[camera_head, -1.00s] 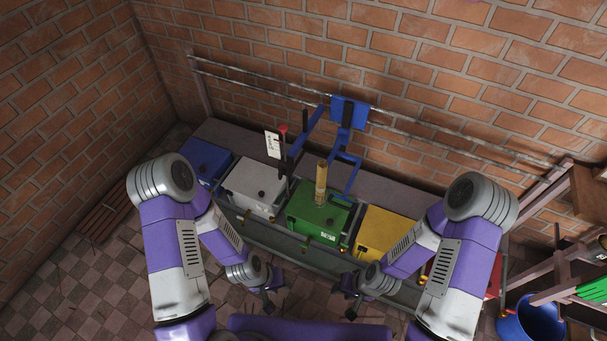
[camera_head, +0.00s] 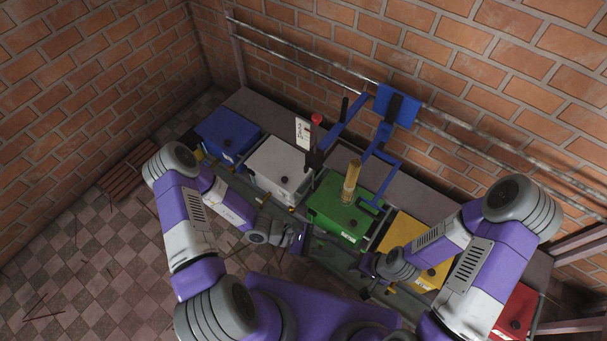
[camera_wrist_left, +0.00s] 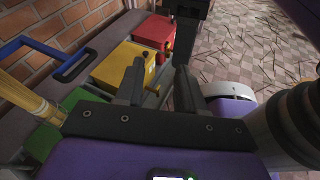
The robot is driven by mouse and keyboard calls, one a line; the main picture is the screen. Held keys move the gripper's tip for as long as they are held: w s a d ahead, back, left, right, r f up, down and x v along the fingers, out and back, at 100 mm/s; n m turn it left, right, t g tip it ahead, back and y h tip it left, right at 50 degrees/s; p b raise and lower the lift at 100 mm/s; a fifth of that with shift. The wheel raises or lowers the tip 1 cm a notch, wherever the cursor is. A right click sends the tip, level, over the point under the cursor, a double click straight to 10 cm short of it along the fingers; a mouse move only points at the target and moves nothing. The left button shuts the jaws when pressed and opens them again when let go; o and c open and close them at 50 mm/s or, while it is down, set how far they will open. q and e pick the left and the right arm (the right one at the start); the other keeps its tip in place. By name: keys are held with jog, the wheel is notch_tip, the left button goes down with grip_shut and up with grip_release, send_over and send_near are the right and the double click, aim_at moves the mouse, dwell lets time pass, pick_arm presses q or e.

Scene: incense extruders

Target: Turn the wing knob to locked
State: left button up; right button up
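I cannot tell which part is the wing knob; small dark knobs show on the boxes' tops, including the white box's knob (camera_head: 284,179). Small brass-coloured fittings line the front edge, too small to read. The green box (camera_head: 325,212) carries an upright bundle of tan sticks (camera_head: 351,180). My left gripper (camera_head: 299,238) is in front of the row, near the white and green boxes. In the left wrist view its two fingers (camera_wrist_left: 158,82) stand apart with nothing between them. My right gripper (camera_head: 367,280) is low in front of the yellow box (camera_head: 400,235); its fingers are unclear.
A blue box (camera_head: 228,130), the white box (camera_head: 277,160) and a red box (camera_head: 518,305) complete the row. A blue bar frame (camera_head: 385,140) rises behind the green box. A white sign (camera_head: 303,132) and a red-topped post (camera_head: 316,120) stand nearby. A brick wall closes the back.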

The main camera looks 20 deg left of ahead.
pick_arm(q)
jog(key=w+a+n+t+b, duration=0.2)
jog(key=w+a+n+t, duration=0.3)
jog(key=w+n+t, duration=0.35)
jog(key=n+t+y+b, duration=0.1)
jog(key=n+t+y, duration=0.5)
jog(key=t+y, duration=0.15)
send_near(305, 169)
jog(key=x, duration=0.2)
jog(key=shift+y, duration=0.45)
jog(key=b+x, duration=0.2)
jog(key=x, duration=0.4)
jog(key=shift+w+d, duration=0.1)
jog(key=shift+d, duration=0.05)
jog(key=shift+w+d, duration=0.15)
jog(key=shift+w, duration=0.25)
grip_shut()
